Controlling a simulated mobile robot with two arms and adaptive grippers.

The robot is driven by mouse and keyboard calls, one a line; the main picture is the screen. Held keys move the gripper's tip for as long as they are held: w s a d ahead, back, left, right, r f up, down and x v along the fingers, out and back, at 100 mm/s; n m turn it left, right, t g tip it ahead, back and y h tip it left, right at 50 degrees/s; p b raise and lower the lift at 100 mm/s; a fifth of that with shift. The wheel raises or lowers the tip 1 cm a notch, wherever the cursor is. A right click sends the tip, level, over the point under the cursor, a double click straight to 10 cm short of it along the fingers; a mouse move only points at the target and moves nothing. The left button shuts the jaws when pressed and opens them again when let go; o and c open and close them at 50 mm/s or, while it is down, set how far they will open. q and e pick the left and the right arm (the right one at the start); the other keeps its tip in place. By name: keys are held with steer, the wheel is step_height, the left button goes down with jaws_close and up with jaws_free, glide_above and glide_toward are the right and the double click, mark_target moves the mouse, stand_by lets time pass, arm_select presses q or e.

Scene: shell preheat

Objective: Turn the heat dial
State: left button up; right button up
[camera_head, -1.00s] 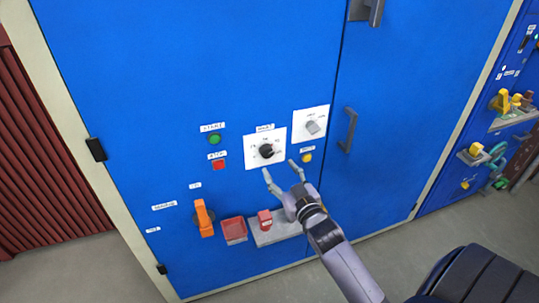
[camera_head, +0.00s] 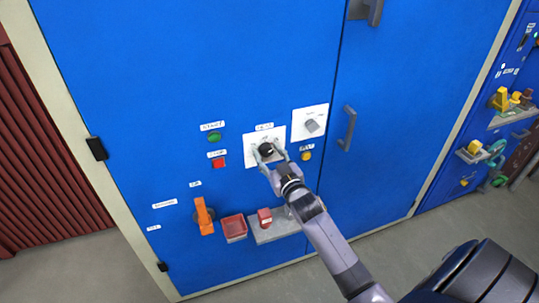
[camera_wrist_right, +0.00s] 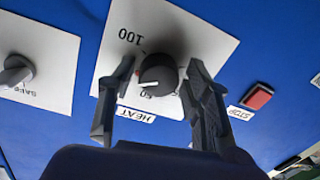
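The heat dial (camera_head: 266,149) is a black round knob on a white plate on the blue cabinet front. In the right wrist view the dial (camera_wrist_right: 158,74) shows a white pointer mark, with "100", "50" and "HEAT" printed upside down around it. My right gripper (camera_head: 268,151) is at the dial, its fingers spread on either side of it. In the right wrist view the gripper (camera_wrist_right: 155,85) is open, with visible gaps between the fingers and the knob. My left gripper is not in view.
A grey selector knob (camera_head: 312,125) on a white plate is to the right. Green (camera_head: 214,137) and red (camera_head: 218,162) buttons are to the left. An orange lever (camera_head: 204,217), a red tray (camera_head: 233,229) and a grey shelf (camera_head: 275,235) with a red block (camera_head: 264,218) are below.

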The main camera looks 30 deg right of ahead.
steer(key=c, duration=0.9)
steer(key=shift+o, duration=0.2)
